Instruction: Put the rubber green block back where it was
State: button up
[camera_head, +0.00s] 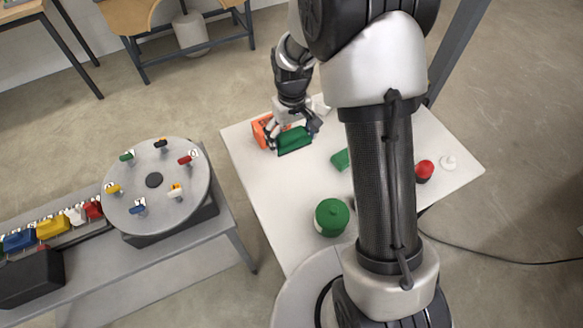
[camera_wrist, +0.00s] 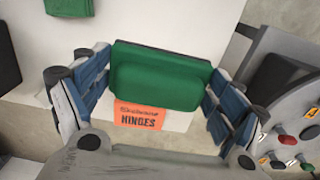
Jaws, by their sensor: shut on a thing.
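My gripper (camera_head: 292,133) is shut on a green block (camera_head: 294,140) with rounded edges, over the far left part of the white table (camera_head: 262,195). In the wrist view the same block (camera_wrist: 160,80) sits between the two blue-padded fingers, with a dark strip along its upper edge. I cannot tell whether it touches the table. A second, flatter green block (camera_head: 340,160) lies on the table to the right, partly hidden by my arm; its edge shows at the top of the wrist view (camera_wrist: 68,7). The frames do not show which one is rubber.
An orange box (camera_head: 262,132) labelled hinges is beside the held block. A round green lidded container (camera_head: 331,217), a red item (camera_head: 424,170) and a white item (camera_head: 448,162) stand on the table. A grey turntable (camera_head: 140,200) with several coloured pegs is on the left bench. The table's left front is clear.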

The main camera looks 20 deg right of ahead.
aim_at(292, 176)
notch_tip(292, 176, down, 17)
jog(key=b, duration=0.3)
jog(key=shift+s+f+b, duration=0.15)
jog(key=shift+b, duration=0.25)
jog(key=shift+f, duration=0.2)
jog(key=o, duration=0.6)
jog(key=shift+o, duration=1.2)
